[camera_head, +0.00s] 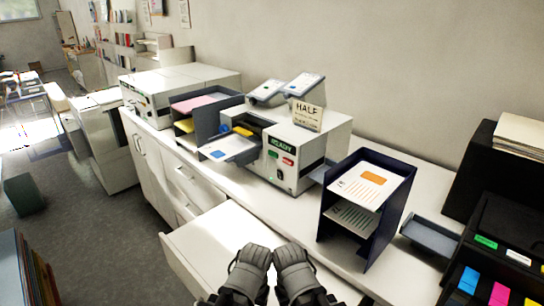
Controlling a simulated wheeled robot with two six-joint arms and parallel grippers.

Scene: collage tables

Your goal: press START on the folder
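The folder, a white boxy machine (312,150), stands on the counter at the middle. Its front has a green display (280,145) reading READY, a green button (273,154) and a red button (288,161). The button labels are too small to read. A card (307,115) reading HALF stands on top. My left gripper (253,256) and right gripper (290,256) are side by side at the bottom of the view, in front of the folder and apart from it. I see no object in them; their fingertips are not clear enough to judge the opening.
A dark two-level tray rack (368,200) with printed sheets stands right of the folder. A dark rack (205,115) with pink and yellow paper stands left of it. A pale drawer or shelf (205,240) juts out in front. A small grey tray (430,236) lies at the right.

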